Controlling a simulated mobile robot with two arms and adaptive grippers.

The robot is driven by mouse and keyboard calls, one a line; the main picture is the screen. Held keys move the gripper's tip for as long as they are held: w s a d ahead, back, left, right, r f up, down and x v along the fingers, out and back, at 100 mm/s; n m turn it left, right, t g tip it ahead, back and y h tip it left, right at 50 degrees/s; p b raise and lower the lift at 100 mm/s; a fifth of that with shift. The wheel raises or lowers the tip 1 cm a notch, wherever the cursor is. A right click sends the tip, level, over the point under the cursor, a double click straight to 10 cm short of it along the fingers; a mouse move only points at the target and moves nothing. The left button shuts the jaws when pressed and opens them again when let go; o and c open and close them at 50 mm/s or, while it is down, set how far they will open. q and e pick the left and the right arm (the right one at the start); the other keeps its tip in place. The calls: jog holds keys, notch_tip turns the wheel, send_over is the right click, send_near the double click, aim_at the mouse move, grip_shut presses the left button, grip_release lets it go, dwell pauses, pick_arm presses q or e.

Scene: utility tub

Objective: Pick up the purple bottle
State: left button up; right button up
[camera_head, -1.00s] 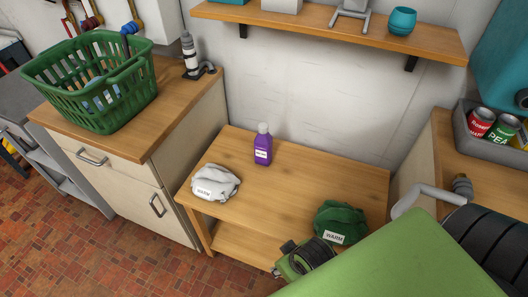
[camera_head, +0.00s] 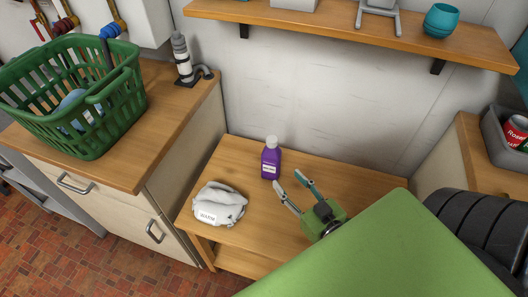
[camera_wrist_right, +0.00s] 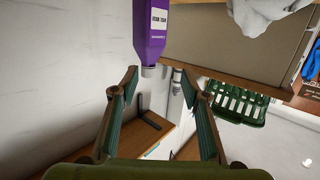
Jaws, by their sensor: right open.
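The purple bottle (camera_head: 271,160) with a pale grey cap and white label stands upright on the low wooden table (camera_head: 222,160). My right gripper (camera_head: 287,180) is open and empty, just right of and nearer than the bottle, with its fingers pointing towards it. In the right wrist view the bottle (camera_wrist_right: 151,32) shows upside down at the top, beyond the open fingertips (camera_wrist_right: 160,80); a gap seems to remain between them. My left gripper is not in view.
A white cloth bundle (camera_head: 219,204) with a label lies left of the gripper on the table. A green basket (camera_head: 75,95) stands on the left cabinet. A wooden shelf (camera_head: 330,27) hangs above, and a grey bin with a can (camera_head: 515,130) is at right.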

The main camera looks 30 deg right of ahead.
aim_at(275, 147)
jog(key=shift+t+h, duration=0.4)
jog(key=shift+t, duration=0.4)
jog(key=w, duration=0.2)
jog(key=w+d+r, duration=0.1)
jog(key=w, duration=0.2)
jog(key=w+d+r, duration=0.1)
jog(key=w, duration=0.2)
jog(key=shift+d+r+p, duration=0.15)
jog(key=shift+p, duration=0.2)
jog(key=shift+w, duration=0.85)
jog(key=w, duration=0.4)
jog(key=shift+w+d+f+p, duration=0.1)
jog(key=shift+w+f+p, duration=0.05)
jog(key=shift+f+p, duration=0.2)
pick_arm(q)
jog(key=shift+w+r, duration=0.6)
pick_arm(e)
jog(key=shift+c, duration=0.4)
jog(key=shift+r, duration=0.1)
grip_shut()
